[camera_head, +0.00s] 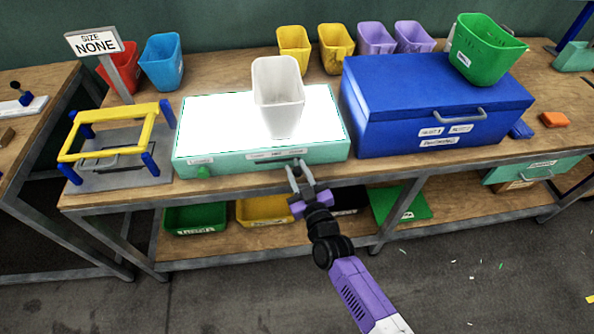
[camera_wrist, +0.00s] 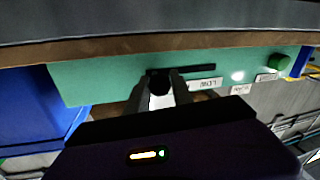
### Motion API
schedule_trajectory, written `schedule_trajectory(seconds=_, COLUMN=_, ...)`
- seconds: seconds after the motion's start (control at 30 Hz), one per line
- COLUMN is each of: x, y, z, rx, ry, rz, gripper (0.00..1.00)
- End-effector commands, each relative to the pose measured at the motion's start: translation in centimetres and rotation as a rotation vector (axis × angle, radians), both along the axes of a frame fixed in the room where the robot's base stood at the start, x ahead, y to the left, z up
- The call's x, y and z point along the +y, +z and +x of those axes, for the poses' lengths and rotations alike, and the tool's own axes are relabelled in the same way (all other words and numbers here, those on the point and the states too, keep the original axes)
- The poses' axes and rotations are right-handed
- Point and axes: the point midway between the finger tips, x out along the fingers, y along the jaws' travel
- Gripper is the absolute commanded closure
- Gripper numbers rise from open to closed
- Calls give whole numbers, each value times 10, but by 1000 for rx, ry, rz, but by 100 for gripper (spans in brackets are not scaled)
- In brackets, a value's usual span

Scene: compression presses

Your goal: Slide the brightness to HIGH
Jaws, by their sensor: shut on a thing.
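The light box (camera_head: 225,160) is pale green with a brightly lit white top (camera_head: 215,115). Its front face (camera_wrist: 110,75) shows in the wrist view, where the picture is upside down. A dark slot (camera_wrist: 195,70) runs along that face, with the black slider knob (camera_wrist: 159,87) at the slot's left end in that view. My gripper (camera_head: 297,165) is at the right part of the box front in the head view. In the wrist view my gripper (camera_wrist: 160,78) is shut on the knob. An inverted LOW label (camera_wrist: 204,84) sits by the slot; no HIGH label is readable.
A white bin (camera_head: 277,95) stands on the lit top. A green button (camera_wrist: 279,62) is on the box front. A blue case (camera_head: 400,115) stands close on the right, a yellow-and-blue frame (camera_head: 110,130) on the left. The bench edge (camera_head: 370,168) runs just below the box.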

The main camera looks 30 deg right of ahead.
Motion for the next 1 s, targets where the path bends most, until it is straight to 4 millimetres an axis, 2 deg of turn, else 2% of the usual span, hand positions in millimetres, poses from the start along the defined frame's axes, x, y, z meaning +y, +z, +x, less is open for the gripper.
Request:
schedule_trajectory(seconds=0.07, x=-4, y=-1, z=-1, rx=0, ry=-8, rz=-1, gripper=100)
schedule_trajectory(seconds=0.1, x=-5, y=-1, z=-1, rx=-1, ry=-9, rz=-1, gripper=70)
schedule_trajectory(seconds=0.2, x=-5, y=-1, z=-1, rx=-1, ry=-9, rz=-1, gripper=50)
schedule_trajectory(seconds=0.57, x=-3, y=-1, z=-3, rx=0, ry=-5, rz=-1, gripper=50)
schedule_trajectory(seconds=0.67, x=-2, y=-1, z=-12, rx=1, ry=-5, rz=-1, gripper=50)
schedule_trajectory(seconds=1.0, x=3, y=-1, z=-64, rx=1, ry=-7, rz=0, gripper=50)
